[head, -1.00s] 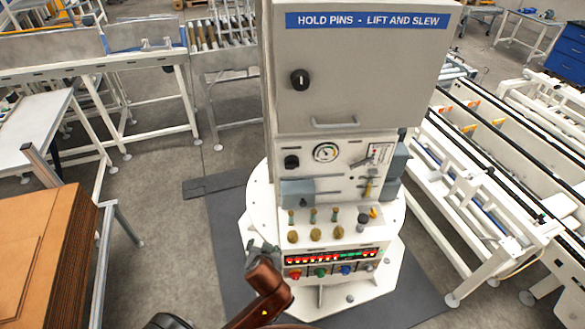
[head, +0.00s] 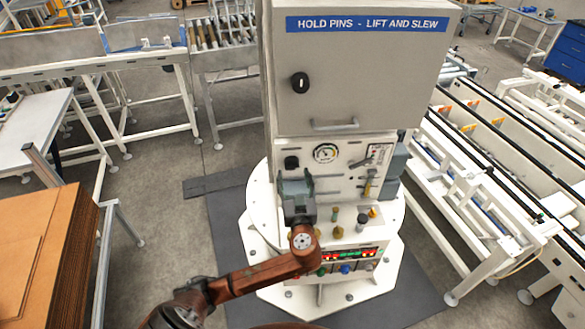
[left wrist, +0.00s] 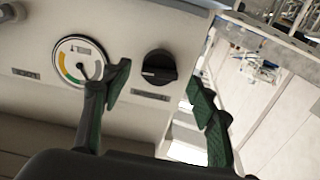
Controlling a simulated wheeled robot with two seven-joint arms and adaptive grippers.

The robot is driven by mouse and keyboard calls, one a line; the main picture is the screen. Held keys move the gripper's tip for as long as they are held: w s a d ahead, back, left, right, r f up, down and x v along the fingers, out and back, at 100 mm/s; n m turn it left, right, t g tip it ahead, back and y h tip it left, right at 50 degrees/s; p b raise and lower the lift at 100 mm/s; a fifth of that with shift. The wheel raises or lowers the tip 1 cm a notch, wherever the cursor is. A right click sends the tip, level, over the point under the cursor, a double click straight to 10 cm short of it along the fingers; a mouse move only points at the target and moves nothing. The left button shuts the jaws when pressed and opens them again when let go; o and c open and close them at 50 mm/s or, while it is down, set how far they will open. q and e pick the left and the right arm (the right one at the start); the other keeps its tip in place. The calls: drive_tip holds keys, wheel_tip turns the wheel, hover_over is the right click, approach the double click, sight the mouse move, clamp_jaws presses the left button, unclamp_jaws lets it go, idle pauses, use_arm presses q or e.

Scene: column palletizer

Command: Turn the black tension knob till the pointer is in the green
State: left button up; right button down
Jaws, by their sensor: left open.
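The black tension knob (head: 291,162) sits on the white panel of the column, left of a round gauge (head: 325,153). In the left wrist view the knob (left wrist: 159,68) shows a pale line across its face. The gauge (left wrist: 72,56) has a coloured arc with green and yellow and a dark pointer; the pointer's exact reading is too small to tell. My left gripper (head: 295,178) is open just below and in front of the knob. In the left wrist view its fingers (left wrist: 155,80) straddle the knob's line of sight, apart from it. My right gripper is out of view.
A grey door with another black knob (head: 300,82) and a handle (head: 334,125) is above. A lever plate (head: 378,154) is right of the gauge. Valves and coloured buttons (head: 345,268) are below. Conveyors flank the column; a cardboard stack (head: 40,240) is at left.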

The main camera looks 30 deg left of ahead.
sight(292, 168)
use_arm(q)
drive_tip(key=shift+p+x, duration=0.3)
drive_tip(key=shift+x, duration=1.45)
drive_tip(key=shift+c, duration=0.7)
drive_tip(key=c, duration=1)
drive_tip(key=shift+s+f+b, duration=0.1)
drive_tip(key=shift+f+b, duration=0.1)
drive_tip(key=shift+b, duration=0.4)
drive_tip(key=shift+f+m+b, duration=0.1)
drive_tip(key=shift+m+b, duration=0.6)
drive_tip(key=shift+b, duration=0.45)
drive_tip(key=shift+m, duration=0.5)
drive_tip(key=shift+a+r+m+p, duration=0.1)
drive_tip(key=shift+r+m+p, duration=0.1)
drive_tip(key=shift+m, duration=0.5)
drive_tip(key=shift+r+m+p, duration=0.1)
drive_tip(key=shift+m+p, duration=0.05)
drive_tip(key=shift+m, duration=0.95)
